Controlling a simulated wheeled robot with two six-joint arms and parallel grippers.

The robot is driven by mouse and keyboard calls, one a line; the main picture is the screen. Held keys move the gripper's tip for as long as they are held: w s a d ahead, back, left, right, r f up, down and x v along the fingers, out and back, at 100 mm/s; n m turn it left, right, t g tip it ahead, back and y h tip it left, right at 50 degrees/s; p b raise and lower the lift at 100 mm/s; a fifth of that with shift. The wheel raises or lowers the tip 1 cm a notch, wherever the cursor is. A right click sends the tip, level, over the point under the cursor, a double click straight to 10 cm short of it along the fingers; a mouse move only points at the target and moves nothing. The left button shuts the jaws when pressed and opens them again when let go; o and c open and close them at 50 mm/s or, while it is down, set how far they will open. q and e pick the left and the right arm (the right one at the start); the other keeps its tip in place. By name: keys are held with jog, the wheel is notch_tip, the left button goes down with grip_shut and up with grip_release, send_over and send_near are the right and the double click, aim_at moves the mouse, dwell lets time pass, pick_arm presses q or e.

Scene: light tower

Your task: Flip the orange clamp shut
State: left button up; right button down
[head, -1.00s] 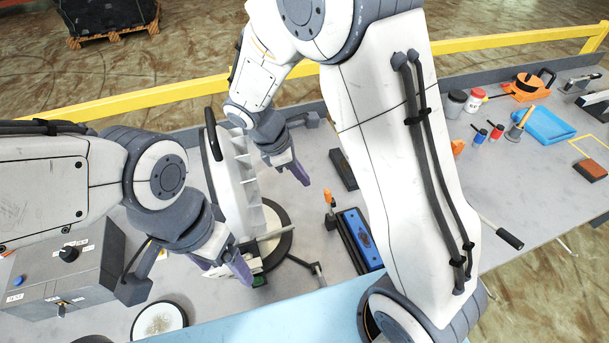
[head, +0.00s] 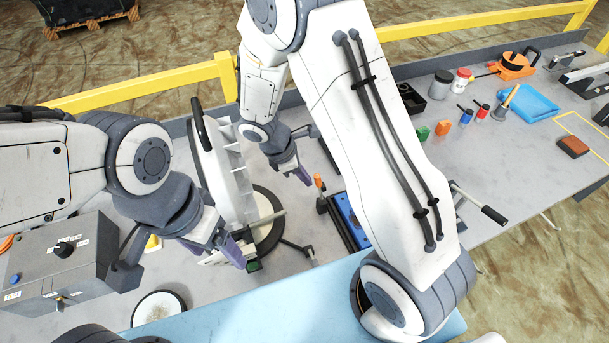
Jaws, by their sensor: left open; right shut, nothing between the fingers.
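The orange clamp (head: 318,182) stands beside the blue fixture (head: 350,220), at its left end. Its orange handle points up, on a dark base. My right gripper (head: 302,177) is shut and empty, just left of and above the orange handle in the picture. Whether it touches the handle I cannot tell. My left gripper (head: 222,252) is open, in front of the white ring-shaped light part (head: 222,165). My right arm hides part of the blue fixture.
A grey control box (head: 60,265) stands at the left. A round white disc (head: 158,308) lies near the front edge. Bottles, small tools, a blue tray (head: 530,103) and an orange strap tool (head: 515,66) lie at the right. A yellow rail (head: 150,92) runs behind the table.

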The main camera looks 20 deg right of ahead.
jog(key=shift+d+r+y+p, duration=0.2)
jog(key=shift+d+y+p, duration=0.1)
jog(key=shift+d+p, duration=0.25)
